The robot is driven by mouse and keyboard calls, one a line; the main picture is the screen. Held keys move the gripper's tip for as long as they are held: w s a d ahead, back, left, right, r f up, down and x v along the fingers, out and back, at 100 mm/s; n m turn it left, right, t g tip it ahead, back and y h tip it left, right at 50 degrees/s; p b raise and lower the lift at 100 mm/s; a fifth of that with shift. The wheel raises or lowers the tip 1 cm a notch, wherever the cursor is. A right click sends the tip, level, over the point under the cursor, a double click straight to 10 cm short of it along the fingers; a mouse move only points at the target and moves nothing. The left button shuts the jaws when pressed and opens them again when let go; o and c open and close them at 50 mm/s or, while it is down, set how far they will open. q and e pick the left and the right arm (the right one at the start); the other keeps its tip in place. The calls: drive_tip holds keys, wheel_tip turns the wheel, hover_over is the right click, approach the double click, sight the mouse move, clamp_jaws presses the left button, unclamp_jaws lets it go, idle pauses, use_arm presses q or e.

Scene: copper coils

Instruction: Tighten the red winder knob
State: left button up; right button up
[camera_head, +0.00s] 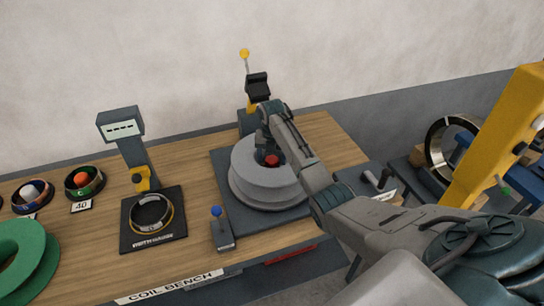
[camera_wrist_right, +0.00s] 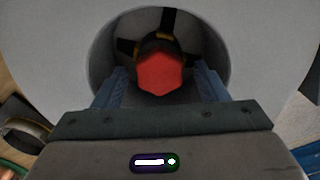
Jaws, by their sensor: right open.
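The red winder knob (camera_head: 271,160) sits at the centre of the grey winder drum (camera_head: 250,190) on the bench. In the right wrist view the knob (camera_wrist_right: 160,75) is a red faceted cap inside the drum's round recess, with dark spokes behind it. My right gripper (camera_wrist_right: 162,88) is open, with one finger on each side of the knob's lower part. I cannot tell whether the fingers touch it. In the head view my right gripper (camera_head: 268,142) points down over the drum's centre and partly hides the knob. My left gripper is not in view.
A blue-topped lever (camera_head: 217,213) stands at the drum's front left. A gauge (camera_head: 122,128) with a ring on its base (camera_head: 150,213) is further left. A yellow-tipped post (camera_head: 245,55) rises behind the drum. A yellow column (camera_head: 500,135) stands at the right.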

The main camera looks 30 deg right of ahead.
drive_tip(key=shift+c, duration=0.2)
drive_tip(key=c, duration=1)
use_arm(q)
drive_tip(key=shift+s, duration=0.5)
use_arm(e)
drive_tip(key=shift+o, duration=0.2)
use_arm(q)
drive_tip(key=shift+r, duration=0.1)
